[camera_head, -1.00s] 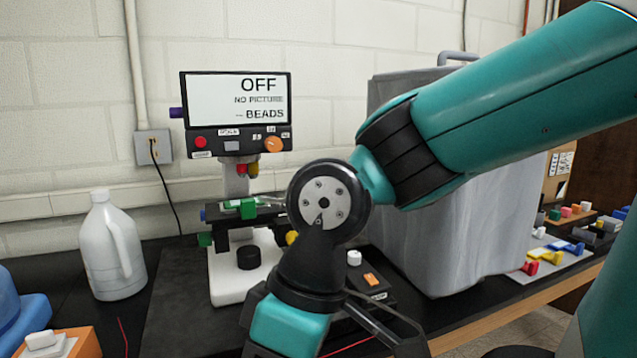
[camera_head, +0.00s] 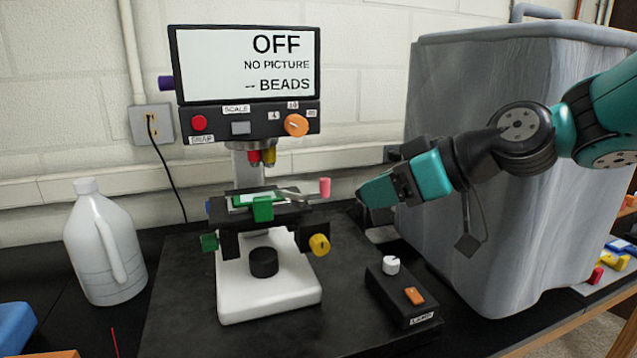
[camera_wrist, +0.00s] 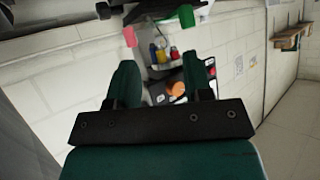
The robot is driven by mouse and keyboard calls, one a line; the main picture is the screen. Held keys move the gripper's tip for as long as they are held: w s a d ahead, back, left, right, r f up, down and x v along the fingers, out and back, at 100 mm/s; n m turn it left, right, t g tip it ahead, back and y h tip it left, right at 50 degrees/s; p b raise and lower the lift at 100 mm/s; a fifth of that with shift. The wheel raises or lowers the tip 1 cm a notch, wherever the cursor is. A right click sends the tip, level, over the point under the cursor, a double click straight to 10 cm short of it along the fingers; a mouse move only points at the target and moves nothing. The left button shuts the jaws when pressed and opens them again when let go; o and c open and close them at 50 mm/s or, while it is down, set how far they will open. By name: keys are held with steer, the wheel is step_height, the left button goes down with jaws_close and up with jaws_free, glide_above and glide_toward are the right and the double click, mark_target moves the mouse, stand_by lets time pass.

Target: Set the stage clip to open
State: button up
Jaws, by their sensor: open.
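The microscope stage (camera_head: 290,212) is black and carries a slide with a green block (camera_head: 263,208) at its front. The stage clip seems to be the thin grey lever with an upright pink knob (camera_head: 325,187) at the stage's right end. The lever's exact angle is hard to read. My gripper (camera_head: 364,196) is just right of the pink knob, apart from it and pointing left at it. In the wrist view my gripper (camera_wrist: 160,68) has its two green fingers spread with nothing between them. The pink knob (camera_wrist: 130,37) shows there beyond the fingertips.
The microscope's screen (camera_head: 248,64) reads OFF. A yellow knob (camera_head: 319,244) sits below the stage's right end. A lamp box (camera_head: 402,290) stands right of the base. A large grey covered bin (camera_head: 500,220) is close behind my arm. A white jug (camera_head: 103,240) stands left.

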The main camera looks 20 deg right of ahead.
mark_target(329, 181)
steer(key=w+d+r+t, duration=0.2)
steer(key=d, duration=0.2)
steer(key=shift+h, duration=0.3)
steer(key=p+x, duration=0.1)
steer(key=x, duration=0.4)
steer(key=p+x, duration=0.2)
steer(key=x, duration=0.3)
steer(key=p+x, duration=0.2)
steer(key=x, duration=0.4)
steer(key=shift+w+r, duration=0.1)
steer(key=shift+r, duration=0.2)
steer(key=shift+w+a+f, duration=0.3)
steer(key=shift+w, duration=0.15)
jaws_close()
